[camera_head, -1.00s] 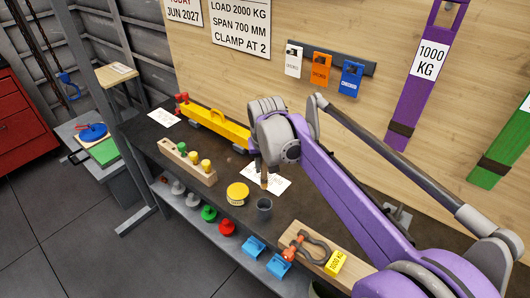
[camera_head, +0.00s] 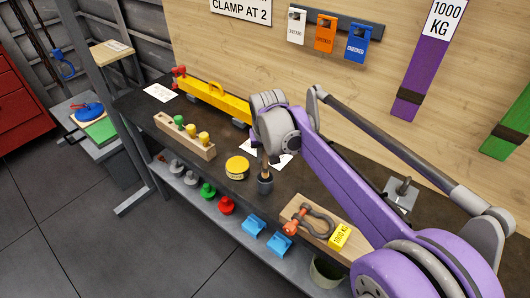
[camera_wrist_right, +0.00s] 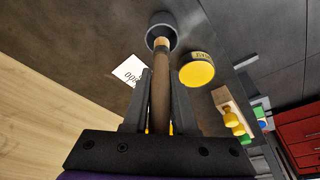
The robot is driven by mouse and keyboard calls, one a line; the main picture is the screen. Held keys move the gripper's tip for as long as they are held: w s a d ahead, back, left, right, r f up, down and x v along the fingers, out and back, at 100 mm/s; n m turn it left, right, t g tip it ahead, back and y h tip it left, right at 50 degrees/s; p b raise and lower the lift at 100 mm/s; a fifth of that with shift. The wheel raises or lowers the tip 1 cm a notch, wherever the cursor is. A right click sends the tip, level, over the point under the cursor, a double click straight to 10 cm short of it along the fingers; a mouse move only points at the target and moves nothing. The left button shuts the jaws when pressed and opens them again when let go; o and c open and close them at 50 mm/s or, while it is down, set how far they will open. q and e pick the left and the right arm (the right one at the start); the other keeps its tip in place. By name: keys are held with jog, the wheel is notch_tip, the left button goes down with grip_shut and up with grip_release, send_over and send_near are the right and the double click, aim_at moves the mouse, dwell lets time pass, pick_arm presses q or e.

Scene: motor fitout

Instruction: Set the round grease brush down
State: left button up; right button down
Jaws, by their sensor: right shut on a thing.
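My right gripper (camera_head: 264,153) is shut on the round grease brush (camera_head: 265,168) and holds it roughly upright, handle up. In the right wrist view the brush's brown handle (camera_wrist_right: 160,92) runs between the two dark fingers (camera_wrist_right: 161,80). The brush's lower end is at the mouth of a small dark cup (camera_head: 265,187) on the bench. The cup also shows in the wrist view (camera_wrist_right: 152,38); the bristles are hidden, and I cannot tell how deep they sit. A yellow grease tin (camera_head: 237,168) stands to the left of the cup. My left gripper is not in view.
A wooden block with coloured knobs (camera_head: 184,138) and a yellow beam (camera_head: 215,101) lie on the bench to the left. A shackle (camera_head: 312,220) on a board sits right of the cup. A paper (camera_head: 280,158) lies behind. A lower shelf holds coloured pieces.

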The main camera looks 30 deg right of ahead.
aim_at(265, 167)
jog(key=shift+f+b, duration=1.55)
jog(key=shift+f, duration=1)
jog(key=c, duration=0.6)
grip_release()
jog(key=shift+c, duration=0.2)
jog(key=shift+s+a, duration=0.3)
jog(key=shift+s, duration=0.35)
jog(key=shift+s+a, duration=0.25)
jog(key=shift+s, duration=0.4)
jog(key=shift+w, duration=0.1)
